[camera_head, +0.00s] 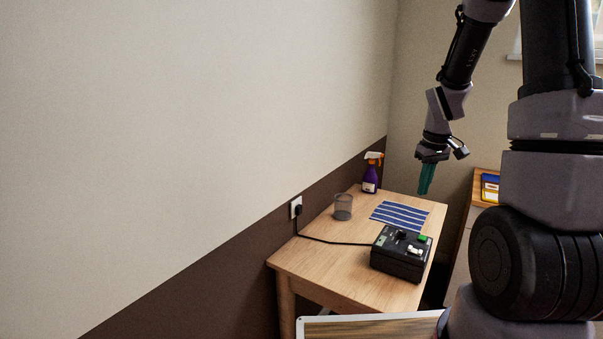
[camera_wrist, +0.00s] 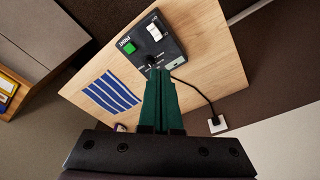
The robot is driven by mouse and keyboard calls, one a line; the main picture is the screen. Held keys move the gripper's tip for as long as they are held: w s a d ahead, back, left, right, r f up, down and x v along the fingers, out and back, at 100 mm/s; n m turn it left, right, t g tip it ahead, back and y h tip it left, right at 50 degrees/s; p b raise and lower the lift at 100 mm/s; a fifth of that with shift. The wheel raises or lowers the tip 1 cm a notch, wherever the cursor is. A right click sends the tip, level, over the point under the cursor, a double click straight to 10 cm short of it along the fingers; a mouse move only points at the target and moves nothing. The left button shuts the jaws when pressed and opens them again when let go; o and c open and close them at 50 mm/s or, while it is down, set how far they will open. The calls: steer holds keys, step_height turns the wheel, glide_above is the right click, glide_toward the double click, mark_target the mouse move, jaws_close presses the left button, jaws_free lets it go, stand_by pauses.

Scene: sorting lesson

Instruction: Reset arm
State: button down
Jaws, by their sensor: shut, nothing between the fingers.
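My gripper (camera_head: 426,180) has green fingers and hangs in the air above the table, pointing down. In the wrist view my gripper (camera_wrist: 161,75) shows its two fingers together, with nothing between them. The wooden table (camera_head: 330,262) stands against the wall below. On it is a black box (camera_head: 398,262) with a green button and white and black controls; it also shows in the wrist view (camera_wrist: 172,50), just beyond the fingertips in the picture. The gripper appears apart from everything on the table.
A striped blue cloth (camera_head: 400,215), a grey mesh cup (camera_head: 343,207) and a purple spray bottle (camera_head: 370,177) stand or lie on the table. A black cable (camera_head: 330,240) runs from the box to a wall socket (camera_head: 296,207). A wooden cabinet (camera_head: 466,215) stands at right.

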steer(key=s+a+r+m+t+y, duration=0.1)
steer(key=s+a+r+m+t, duration=0.1)
steer(key=s+a+r, duration=0.3)
steer(key=s+a+r+m+t, duration=0.3)
steer(key=s+a+r+m, duration=0.2)
steer(key=s+r, duration=0.9)
step_height(320, 180, up, 4)
steer(key=shift+a+r+t+y, duration=0.15)
steer(key=shift+r+t+y, duration=0.15)
steer(key=shift+y, duration=0.1)
